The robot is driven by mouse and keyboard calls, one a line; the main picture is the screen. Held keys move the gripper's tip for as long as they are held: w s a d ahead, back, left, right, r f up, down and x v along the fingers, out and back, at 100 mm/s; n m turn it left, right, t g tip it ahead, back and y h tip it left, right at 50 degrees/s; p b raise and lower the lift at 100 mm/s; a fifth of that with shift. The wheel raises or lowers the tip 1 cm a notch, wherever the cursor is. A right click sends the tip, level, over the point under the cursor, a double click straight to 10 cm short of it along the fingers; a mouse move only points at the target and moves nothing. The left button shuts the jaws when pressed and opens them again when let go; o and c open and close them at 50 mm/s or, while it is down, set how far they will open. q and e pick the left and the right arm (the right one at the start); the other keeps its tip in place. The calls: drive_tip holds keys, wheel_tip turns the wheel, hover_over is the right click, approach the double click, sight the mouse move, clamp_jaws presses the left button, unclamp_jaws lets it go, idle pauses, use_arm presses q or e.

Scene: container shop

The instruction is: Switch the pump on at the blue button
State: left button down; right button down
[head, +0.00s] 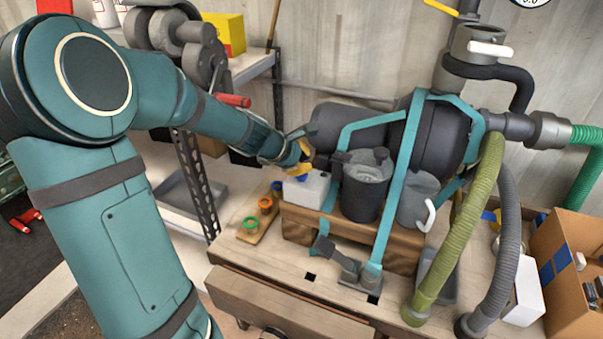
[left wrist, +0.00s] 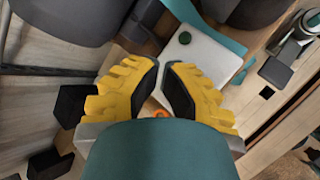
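The pump (head: 428,135) is a dark body held by teal straps on a wooden base. A white switch box (head: 312,190) sits at its left end. The blue button (head: 302,178) shows as a small blue patch on top of the box, just under my left gripper (head: 301,166). The left wrist view shows the box's white top (left wrist: 212,55) with a green button (left wrist: 185,38); the blue button is hidden there. My left gripper's yellow fingers (left wrist: 163,66) have their tips together, with nothing between them. I cannot tell whether they touch the button. My right gripper is out of view.
A green hose (head: 461,230) and a grey hose hang at the right, near a cardboard box (head: 566,250). The bench front (head: 300,285) has some bare wood.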

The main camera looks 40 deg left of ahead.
use_arm(q)
drive_tip(key=shift+f, duration=0.15)
idle(0.4)
drive_tip(key=shift+r+p, duration=0.45)
drive_tip(key=shift+r, duration=0.15)
wheel_tip(320, 180, up, 6)
drive_tip(key=p, duration=0.5)
drive_tip(key=shift+p, duration=0.35)
